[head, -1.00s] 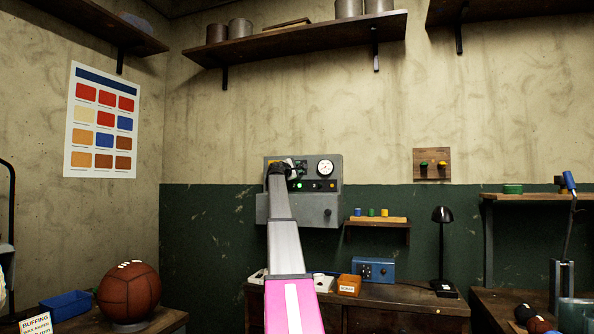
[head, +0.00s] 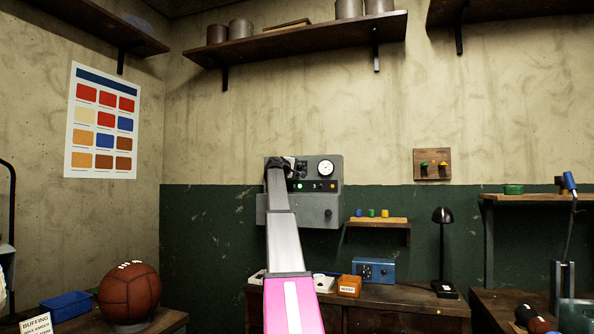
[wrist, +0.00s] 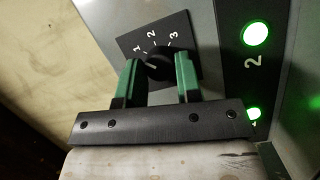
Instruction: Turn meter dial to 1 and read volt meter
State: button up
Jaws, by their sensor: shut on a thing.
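A grey wall panel (head: 333,202) carries a round white-faced gauge (head: 326,168); its reading is too small to tell. In the wrist view a black dial knob (wrist: 160,66) sits on a dark plate marked 1, 2 and 3. My gripper (wrist: 158,72) has its green fingers on either side of the knob, shut on it. The knob's pale mark is small, and I cannot tell for sure which number it points to. In the head view my arm hides most of the gripper and the dial.
Two green lamps (wrist: 256,33) glow beside a printed 2 in the wrist view. Below the panel are a small shelf (head: 377,220) with coloured pieces, a blue box (head: 374,270), an orange bin (head: 349,286) and a black lamp (head: 442,216). A long shelf (head: 300,45) hangs above.

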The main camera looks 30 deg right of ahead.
dwell(0.3)
jog(key=o, duration=0.9)
jog(key=v, duration=1)
jog(key=shift+s+a, duration=0.25)
jog(key=shift+a, duration=0.1)
